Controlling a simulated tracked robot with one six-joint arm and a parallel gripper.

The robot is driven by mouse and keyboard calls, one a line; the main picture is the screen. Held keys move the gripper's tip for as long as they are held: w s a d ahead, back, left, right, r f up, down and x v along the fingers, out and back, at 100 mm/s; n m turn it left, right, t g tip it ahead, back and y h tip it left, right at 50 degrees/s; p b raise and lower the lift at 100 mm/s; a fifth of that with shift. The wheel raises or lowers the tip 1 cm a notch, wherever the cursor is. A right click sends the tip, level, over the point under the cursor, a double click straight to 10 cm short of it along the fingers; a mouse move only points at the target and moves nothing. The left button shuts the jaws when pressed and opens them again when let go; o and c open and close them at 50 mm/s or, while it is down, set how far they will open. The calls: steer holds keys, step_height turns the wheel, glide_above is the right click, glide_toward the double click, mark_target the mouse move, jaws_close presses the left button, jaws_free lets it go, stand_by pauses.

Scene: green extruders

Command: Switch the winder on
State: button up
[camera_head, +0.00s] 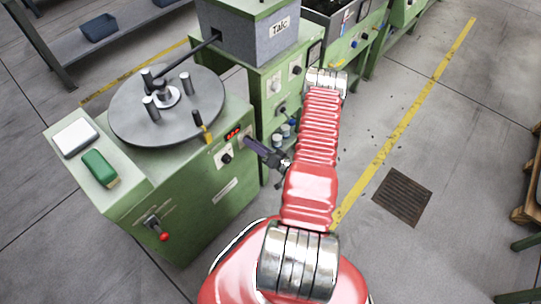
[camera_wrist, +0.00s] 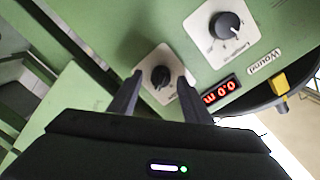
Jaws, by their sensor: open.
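The winder (camera_head: 190,200) is a green cabinet with a round grey turntable (camera_head: 130,112) on top. In the wrist view, a small black rotary knob (camera_wrist: 160,76) on a white plate lies between my open fingertips, with no clear contact visible. A larger black knob (camera_wrist: 225,26) on a white plate is further up; a knob also shows on the winder front in the head view (camera_head: 226,158). The lit red display (camera_wrist: 220,92) reads 0.0 m, upside down. My gripper (camera_wrist: 160,80) is open and empty; in the head view it (camera_head: 248,142) is at the winder's right front edge.
A red-tipped lever (camera_head: 160,230) sticks out low on the winder front. A green block (camera_head: 99,168) and a white box (camera_head: 75,137) are on its left top. The green extruder cabinet (camera_head: 270,100) is behind. Open floor with a yellow line (camera_head: 400,125) lies right.

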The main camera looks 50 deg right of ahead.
steer(key=s, duration=1.2)
steer(key=shift+s+r, duration=0.25)
steer(key=shift+s, duration=0.15)
stand_by(0.3)
